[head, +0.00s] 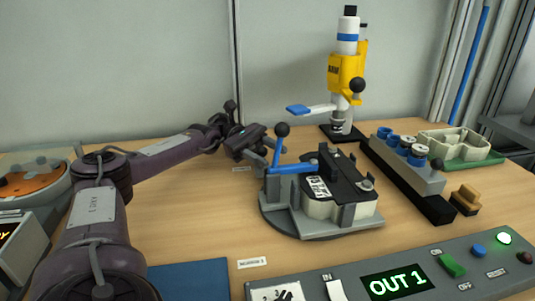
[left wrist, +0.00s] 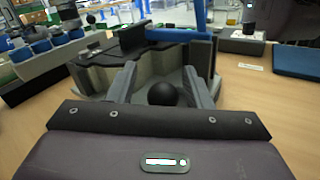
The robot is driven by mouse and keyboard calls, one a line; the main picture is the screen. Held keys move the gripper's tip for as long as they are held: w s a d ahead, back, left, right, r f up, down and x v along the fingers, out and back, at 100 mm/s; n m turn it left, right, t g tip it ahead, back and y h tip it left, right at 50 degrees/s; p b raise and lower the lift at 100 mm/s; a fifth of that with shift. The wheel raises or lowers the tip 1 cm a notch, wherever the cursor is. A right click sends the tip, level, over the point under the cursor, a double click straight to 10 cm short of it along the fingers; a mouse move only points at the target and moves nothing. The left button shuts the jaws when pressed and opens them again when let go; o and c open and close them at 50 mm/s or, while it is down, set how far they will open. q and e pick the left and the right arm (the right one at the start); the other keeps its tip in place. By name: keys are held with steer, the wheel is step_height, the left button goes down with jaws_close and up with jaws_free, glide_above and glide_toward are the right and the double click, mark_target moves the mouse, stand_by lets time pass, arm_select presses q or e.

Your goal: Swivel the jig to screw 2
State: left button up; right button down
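The jig (head: 335,228) is a round turntable carrying a grey fixture with a white and black part (head: 345,180) clamped in it. A blue lever (head: 290,168) sticks out on its left side and ends in an upright stalk with a black ball knob (head: 283,129). My left gripper (head: 271,150) is at the knob's stalk. In the left wrist view the knob (left wrist: 163,94) sits between the two spread fingers of the left gripper (left wrist: 160,86), with room on both sides. Whether a finger touches it cannot be told. My right gripper is in neither view.
A yellow screwdriver stand (head: 346,75) with a blue-tipped handle is behind the jig. A grey rack (head: 405,165) with blue and white pieces stands to the right. A control panel (head: 400,285) shows "OUT 1". A blue mat (head: 190,280) lies in front left.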

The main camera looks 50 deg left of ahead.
arm_select(q)
step_height(320, 180, up, 20)
steer(key=p, duration=0.1)
steer(key=shift+p, duration=0.35)
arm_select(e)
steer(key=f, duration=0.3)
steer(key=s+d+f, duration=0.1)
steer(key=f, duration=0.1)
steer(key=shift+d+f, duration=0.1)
